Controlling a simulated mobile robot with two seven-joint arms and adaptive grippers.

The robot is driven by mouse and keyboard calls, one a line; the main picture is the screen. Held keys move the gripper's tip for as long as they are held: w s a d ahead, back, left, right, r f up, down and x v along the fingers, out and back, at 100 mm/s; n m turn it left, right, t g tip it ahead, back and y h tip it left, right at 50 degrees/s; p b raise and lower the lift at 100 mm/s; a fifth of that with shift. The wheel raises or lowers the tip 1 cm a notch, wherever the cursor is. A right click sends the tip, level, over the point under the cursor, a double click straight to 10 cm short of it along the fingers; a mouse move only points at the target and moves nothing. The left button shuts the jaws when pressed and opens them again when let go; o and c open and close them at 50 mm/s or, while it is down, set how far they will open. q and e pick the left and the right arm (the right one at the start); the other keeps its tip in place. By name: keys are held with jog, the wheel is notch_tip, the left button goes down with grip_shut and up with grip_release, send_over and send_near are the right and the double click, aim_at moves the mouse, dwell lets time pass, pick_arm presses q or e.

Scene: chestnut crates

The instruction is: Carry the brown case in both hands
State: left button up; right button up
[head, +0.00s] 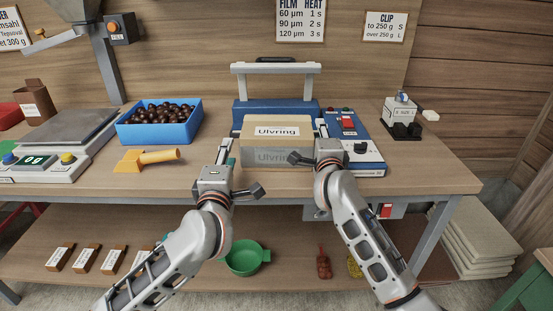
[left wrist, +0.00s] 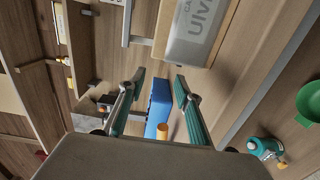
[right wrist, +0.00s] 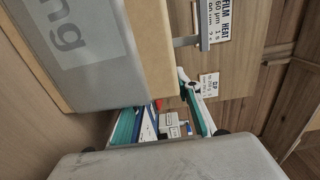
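The brown case (head: 277,143), a box marked "Ulvring" with a grey lower front, appears to stand upright near the bench's front edge. My left gripper (head: 224,153) is open and empty just left of it; in the left wrist view the case (left wrist: 195,35) lies beyond and beside the spread fingers (left wrist: 158,92). My right gripper (head: 321,130) is at the case's right side. In the right wrist view its fingers (right wrist: 160,115) are spread with the case (right wrist: 150,45) alongside; whether one finger touches it I cannot tell.
A blue heat sealer (head: 350,142) stands behind and right of the case. A blue crate of chestnuts (head: 128,133), a yellow scoop (head: 140,162) and a scale (head: 62,137) are left. The lower shelf (head: 190,268) holds a green pan (head: 243,259).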

pick_arm(q)
jog(key=shift+s, duration=0.15)
pick_arm(e)
jog(key=shift+s, duration=0.4)
jog(key=s, duration=1.1)
jog(key=shift+s+r, duration=0.1)
jog(key=shift+s, duration=0.05)
jog(key=shift+r, duration=0.1)
